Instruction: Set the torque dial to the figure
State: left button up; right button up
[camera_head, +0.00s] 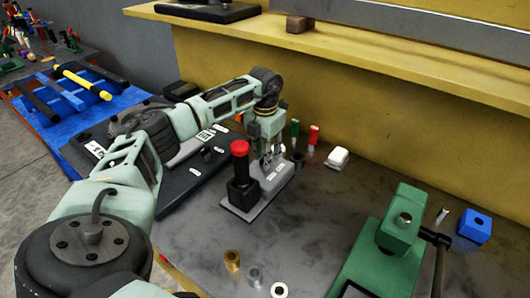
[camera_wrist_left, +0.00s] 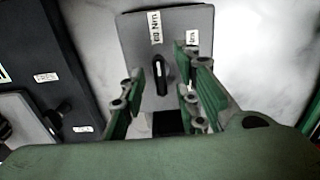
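The torque dial (camera_wrist_left: 161,74) is a black knob with a white line on a grey panel (camera_wrist_left: 136,38) in the left wrist view. Its white line points up and slightly left. A white label (camera_wrist_left: 154,27) above it carries sideways print that seems to read 60 Nm. A second label (camera_wrist_left: 192,41) sits to its right and is partly hidden by a finger. My left gripper (camera_wrist_left: 160,103) is open, its green fingers on either side of the dial with gaps showing. In the head view the left gripper (camera_head: 271,158) points down over the grey unit (camera_head: 273,182), hiding the dial.
A black block with a red knob (camera_head: 240,150) stands close beside the gripper. A green clamp-like device (camera_head: 402,228) stands at the right, with a blue block (camera_head: 475,226) behind it. Small metal rings (camera_head: 232,260) lie in front. The middle of the bench is clear.

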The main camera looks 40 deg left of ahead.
pick_arm(q)
notch_tip(320, 180, up, 12)
dwell(0.6)
dwell(0.5)
